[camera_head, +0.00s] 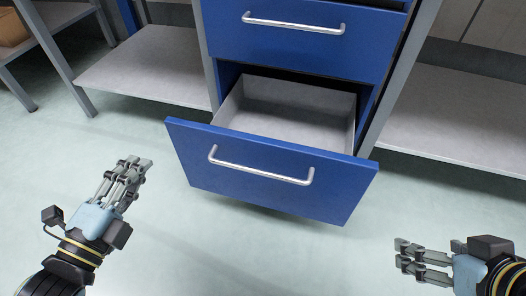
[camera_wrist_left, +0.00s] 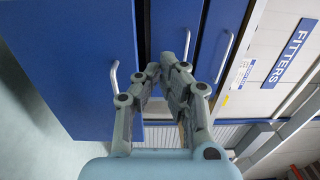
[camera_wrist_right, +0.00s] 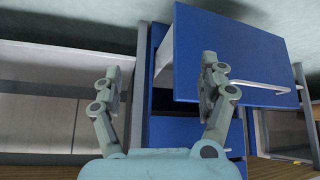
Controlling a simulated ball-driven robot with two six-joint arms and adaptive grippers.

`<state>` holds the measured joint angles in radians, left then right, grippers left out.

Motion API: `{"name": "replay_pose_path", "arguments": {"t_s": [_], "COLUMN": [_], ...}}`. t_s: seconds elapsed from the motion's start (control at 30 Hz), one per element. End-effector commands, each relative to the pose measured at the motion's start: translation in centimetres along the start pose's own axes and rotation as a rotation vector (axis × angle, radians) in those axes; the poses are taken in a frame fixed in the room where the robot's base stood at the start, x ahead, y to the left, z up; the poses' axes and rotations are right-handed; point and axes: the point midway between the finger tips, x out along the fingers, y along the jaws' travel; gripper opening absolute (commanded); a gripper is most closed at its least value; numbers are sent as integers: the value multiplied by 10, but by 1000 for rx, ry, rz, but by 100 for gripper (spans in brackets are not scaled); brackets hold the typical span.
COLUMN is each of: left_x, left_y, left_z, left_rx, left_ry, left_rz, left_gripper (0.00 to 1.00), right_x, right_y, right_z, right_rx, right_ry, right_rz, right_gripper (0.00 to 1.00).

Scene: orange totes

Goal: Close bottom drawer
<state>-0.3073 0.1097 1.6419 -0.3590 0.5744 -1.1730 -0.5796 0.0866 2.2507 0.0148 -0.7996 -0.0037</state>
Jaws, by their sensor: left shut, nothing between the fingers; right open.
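The bottom drawer (camera_head: 270,172) is blue with a silver bar handle (camera_head: 260,171). It is pulled well out of the cabinet and its grey inside looks empty. In the left wrist view the drawer front (camera_wrist_left: 75,60) fills the left, and in the right wrist view it (camera_wrist_right: 230,60) is at the upper right. My left gripper (camera_head: 138,165) is shut and empty, left of the drawer front and apart from it. It also shows in the left wrist view (camera_wrist_left: 160,75). My right gripper (camera_head: 402,256) is open and empty, right of and below the drawer front. It also shows in the right wrist view (camera_wrist_right: 160,75).
A blue drawer (camera_head: 310,35) above the open one appears closed. Grey shelves flank the cabinet on the left (camera_head: 150,65) and right (camera_head: 450,115). Grey uprights stand beside the cabinet. The pale floor (camera_head: 230,250) in front of the drawer is clear.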

Motion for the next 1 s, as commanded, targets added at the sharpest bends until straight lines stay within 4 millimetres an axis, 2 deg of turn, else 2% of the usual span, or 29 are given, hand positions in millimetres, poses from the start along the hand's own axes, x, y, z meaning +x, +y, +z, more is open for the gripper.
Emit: {"name": "replay_pose_path", "arguments": {"t_s": [0.03,0.2,0.33,0.43,0.57,0.7,1.0], "left_x": [-4,-8,-6,4,26,57,113], "left_y": [24,47,50,49,51,52,53], "left_z": [-3,-4,-4,-4,-4,-4,-5], "left_rx": [1,-3,-4,-6,-5,-6,-6], "left_ry": [7,9,9,8,8,7,6], "left_rz": [6,21,24,22,22,22,24], "left_gripper": [0,0,0,0,0,0,0], "right_x": [10,18,19,23,33,40,45], "right_y": [-3,-6,-7,-7,-7,-9,-11], "right_z": [16,42,48,50,56,61,69], "right_rx": [-1,-1,-1,-2,-3,-6,-12], "right_ry": [-9,-44,-45,-16,51,138,269], "right_rz": [-5,-10,-10,-8,-5,-2,0], "right_gripper": [76,76,76,76,76,76,76]}}
